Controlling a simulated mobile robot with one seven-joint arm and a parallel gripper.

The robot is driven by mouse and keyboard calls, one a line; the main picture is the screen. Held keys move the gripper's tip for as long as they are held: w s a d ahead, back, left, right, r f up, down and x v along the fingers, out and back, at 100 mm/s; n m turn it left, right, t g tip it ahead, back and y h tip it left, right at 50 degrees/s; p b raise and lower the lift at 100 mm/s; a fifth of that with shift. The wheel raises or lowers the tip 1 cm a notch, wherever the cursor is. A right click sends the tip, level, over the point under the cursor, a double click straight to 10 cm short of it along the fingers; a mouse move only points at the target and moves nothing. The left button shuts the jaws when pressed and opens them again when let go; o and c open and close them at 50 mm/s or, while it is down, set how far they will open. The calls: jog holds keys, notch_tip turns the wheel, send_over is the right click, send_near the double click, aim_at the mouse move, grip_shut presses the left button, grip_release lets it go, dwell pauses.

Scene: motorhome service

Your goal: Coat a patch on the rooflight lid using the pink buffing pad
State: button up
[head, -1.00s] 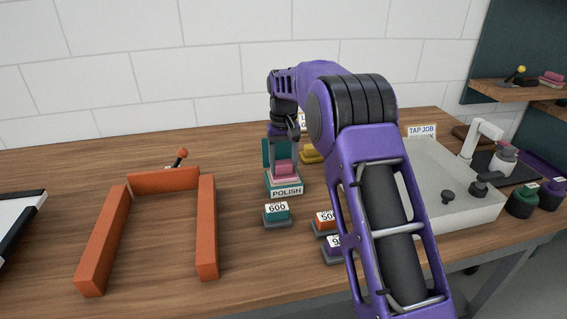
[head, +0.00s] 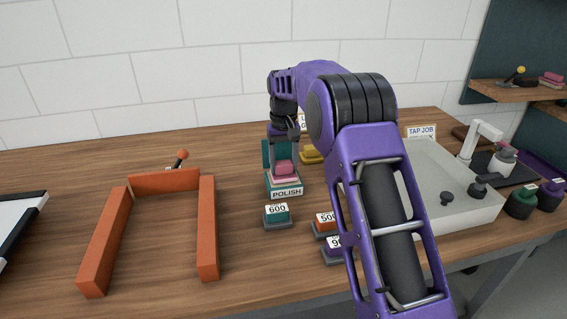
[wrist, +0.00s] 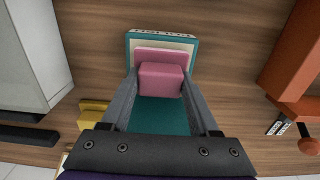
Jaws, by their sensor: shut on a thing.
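The pink buffing pad (head: 285,169) sits in or just over the teal holder labelled POLISH (head: 286,193) on the bench. My gripper (head: 284,160) reaches down over it and is shut on the pad's raised block. In the wrist view, the pink pad (wrist: 160,78) lies between my two fingers (wrist: 160,92), above the cream and teal holder (wrist: 189,42). I cannot tell whether the pad touches the holder. The rooflight lid is not clearly identifiable; a white panel with a dark edge (head: 17,222) shows partly at the far left.
An orange three-sided frame (head: 208,230) stands at left. Blocks labelled 600 (head: 277,217), 500 (head: 324,223) and another partly hidden sit in front of the holder. A yellow item (head: 311,155) lies behind. A white tray (head: 470,216) is at right. Bench between frame and holder is clear.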

aim_at(284, 162)
jog(key=shift+r+p, duration=1.75)
jog(key=shift+r, duration=1.55)
